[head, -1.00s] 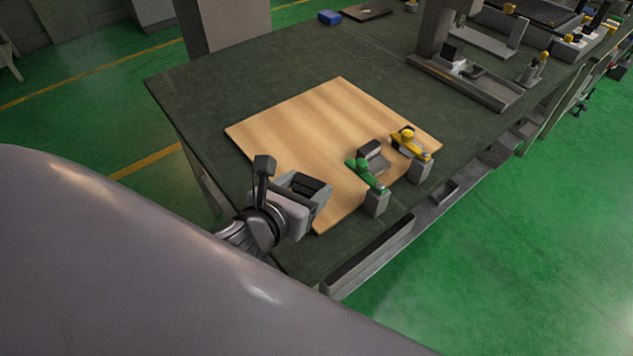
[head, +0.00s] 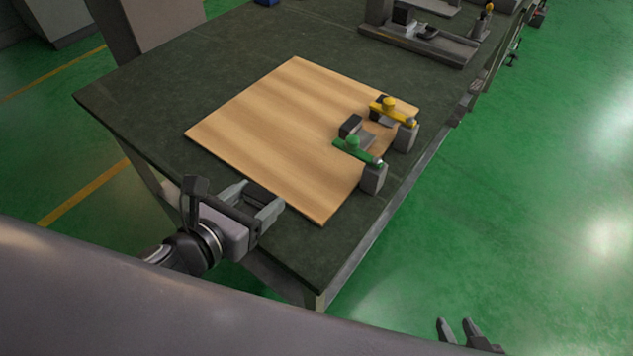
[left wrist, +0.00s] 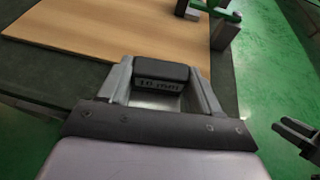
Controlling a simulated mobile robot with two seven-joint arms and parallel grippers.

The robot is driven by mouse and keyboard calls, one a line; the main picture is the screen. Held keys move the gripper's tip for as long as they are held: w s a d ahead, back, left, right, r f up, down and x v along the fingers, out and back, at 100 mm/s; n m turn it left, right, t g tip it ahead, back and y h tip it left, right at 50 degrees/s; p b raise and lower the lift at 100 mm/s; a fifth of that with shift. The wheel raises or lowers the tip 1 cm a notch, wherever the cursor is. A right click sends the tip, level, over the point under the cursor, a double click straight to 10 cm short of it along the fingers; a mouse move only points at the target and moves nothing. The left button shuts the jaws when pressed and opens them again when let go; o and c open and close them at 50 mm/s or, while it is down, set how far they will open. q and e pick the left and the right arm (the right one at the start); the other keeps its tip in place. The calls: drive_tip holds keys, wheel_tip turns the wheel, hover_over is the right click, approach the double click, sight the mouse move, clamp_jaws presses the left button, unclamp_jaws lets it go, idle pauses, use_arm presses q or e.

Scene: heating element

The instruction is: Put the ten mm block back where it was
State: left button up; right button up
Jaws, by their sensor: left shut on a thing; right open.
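My left gripper (head: 258,198) is shut on a dark block with a pale "10 mm" label, the ten mm block (left wrist: 162,73). In the left wrist view the block sits between the two grey fingers (left wrist: 163,85), its label facing the camera. In the head view the block (head: 262,194) is a dark piece between the fingers, by the near left edge of the wooden board (head: 270,120). Its height above the table is hard to tell. My right gripper (head: 458,328) is open and empty, low at the bottom right, off the table; it also shows in the left wrist view (left wrist: 290,130).
A green toggle clamp (head: 355,148) and a yellow toggle clamp (head: 394,109) stand at the board's right side, with a grey fixture (head: 365,134) between them. A machine base (head: 425,42) stands at the far right. Most of the board and the left tabletop (head: 160,90) are clear.

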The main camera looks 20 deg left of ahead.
use_arm(q)
drive_tip(key=shift+s+d+f+m+g+h+b, duration=0.2)
drive_tip(key=shift+s+f+m+h+b, duration=0.1)
drive_tip(key=shift+s+f, duration=0.25)
drive_tip(key=shift+s+d+f+m+g+h+b, duration=0.1)
drive_tip(key=shift+s+d+f+m+h+b, duration=0.2)
drive_tip(key=shift+f, duration=0.4)
drive_tip(key=shift+s, duration=0.1)
drive_tip(key=p, duration=0.1)
approach(322, 173)
drive_tip(key=w, duration=0.1)
drive_tip(key=w+d, duration=0.1)
drive_tip(key=w, duration=0.2)
drive_tip(key=shift+w+d+r, duration=0.3)
drive_tip(key=shift+w+r, duration=0.05)
drive_tip(key=shift+r, duration=0.05)
drive_tip(key=w, duration=0.1)
drive_tip(key=w+d, duration=0.1)
drive_tip(key=w, duration=0.2)
drive_tip(key=shift+d, duration=0.35)
drive_tip(key=shift+f, duration=0.3)
use_arm(e)
drive_tip(key=shift+a+f, duration=0.1)
drive_tip(key=shift+f, duration=0.45)
use_arm(q)
drive_tip(key=shift+f, duration=0.15)
drive_tip(key=o, duration=1.6)
